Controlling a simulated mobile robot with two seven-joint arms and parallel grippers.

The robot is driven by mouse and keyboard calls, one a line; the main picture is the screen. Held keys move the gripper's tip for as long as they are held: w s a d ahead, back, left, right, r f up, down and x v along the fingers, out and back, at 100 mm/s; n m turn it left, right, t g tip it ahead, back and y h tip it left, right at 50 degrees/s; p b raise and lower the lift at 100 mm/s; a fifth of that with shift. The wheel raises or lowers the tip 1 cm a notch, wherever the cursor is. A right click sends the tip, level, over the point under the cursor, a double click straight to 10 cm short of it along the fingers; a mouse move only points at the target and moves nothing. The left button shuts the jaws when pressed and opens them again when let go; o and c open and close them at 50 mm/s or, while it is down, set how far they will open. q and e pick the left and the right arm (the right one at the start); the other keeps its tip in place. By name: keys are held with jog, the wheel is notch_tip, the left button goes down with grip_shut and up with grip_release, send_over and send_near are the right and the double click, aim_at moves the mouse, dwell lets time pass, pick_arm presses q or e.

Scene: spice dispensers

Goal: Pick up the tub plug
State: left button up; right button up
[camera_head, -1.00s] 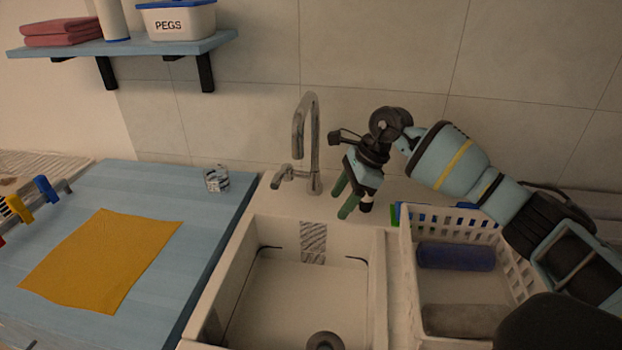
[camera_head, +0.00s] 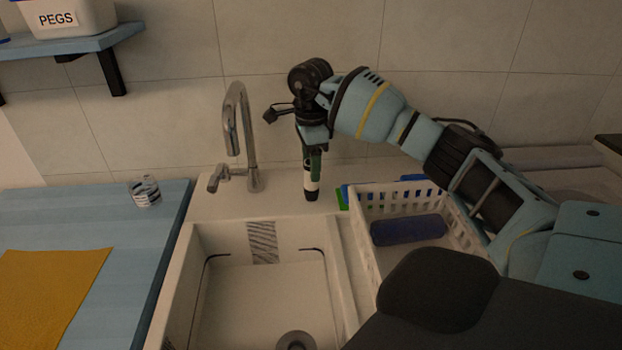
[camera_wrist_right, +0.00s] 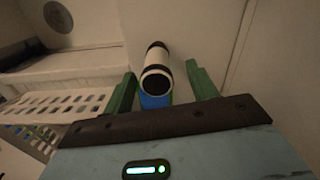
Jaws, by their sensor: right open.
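A white cylinder with black bands (camera_head: 311,182) stands on the ledge behind the sink. In the right wrist view the cylinder (camera_wrist_right: 156,72) shows between my green fingers, with a gap on each side. My right gripper (camera_head: 312,165) is open and points down at its upper part. A round grey fitting (camera_head: 297,341) lies on the sink floor, cut by the lower edge. I cannot tell for sure which of these is the tub plug. My left gripper is out of view.
A tap (camera_head: 240,135) rises left of my right gripper. A white basket (camera_head: 372,252) with a dark blue roll (camera_head: 409,230) stands right of the sink (camera_head: 335,270). A glass (camera_head: 145,191) stands on the blue counter.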

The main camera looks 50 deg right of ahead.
jog(key=shift+s+a+f, duration=0.15)
jog(key=shift+f, duration=2.5)
jog(key=c, duration=1.1)
jog(key=shift+r, duration=0.15)
